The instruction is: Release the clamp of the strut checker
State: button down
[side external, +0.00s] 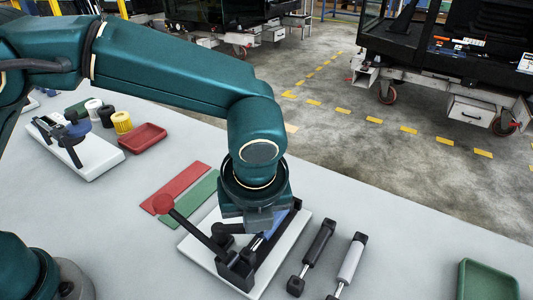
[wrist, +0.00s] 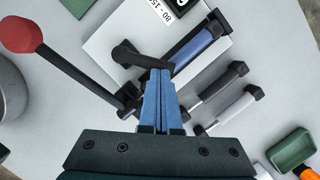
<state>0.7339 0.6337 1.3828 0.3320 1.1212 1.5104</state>
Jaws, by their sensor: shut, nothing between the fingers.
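The strut checker is a white base plate (side external: 196,251) with black clamp fittings (side external: 235,268); the plate also shows in the wrist view (wrist: 105,42). Its clamp lever (wrist: 75,72) ends in a red knob (side external: 163,204), which is at the upper left in the wrist view (wrist: 20,34). The lever slants out to the left of the plate. A blue strut (wrist: 197,50) lies in the checker. A black clamp arm (wrist: 140,57) is by my fingertips. My gripper (wrist: 160,75) is shut and empty above the checker; whether it touches the clamp arm cannot be told.
A black strut (side external: 320,243) and a grey strut (side external: 350,262) lie to the right. A green tray (side external: 487,280) is at the right. Red (side external: 180,186) and green (side external: 192,200) strips lie behind the lever. Another fixture (side external: 75,150) and a red tray (side external: 143,138) stand left.

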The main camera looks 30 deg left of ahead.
jog(key=shift+w+a+n+g+y, duration=0.2)
jog(key=shift+w+n, duration=0.25)
jog(key=shift+n, duration=0.4)
jog(key=shift+w+a+n+g+y, duration=0.1)
jog(key=shift+w+a+n+g, duration=0.25)
jog(key=shift+n, duration=0.5)
dwell(1.7)
jog(key=shift+w+a+n+g, duration=0.2)
jog(key=shift+w+n, duration=0.1)
jog(key=shift+n, duration=0.4)
jog(key=shift+w+a+n+g, duration=0.15)
jog(key=shift+w+n, duration=0.15)
jog(key=shift+n, duration=0.4)
dwell(2.1)
jog(key=shift+v, duration=2.55)
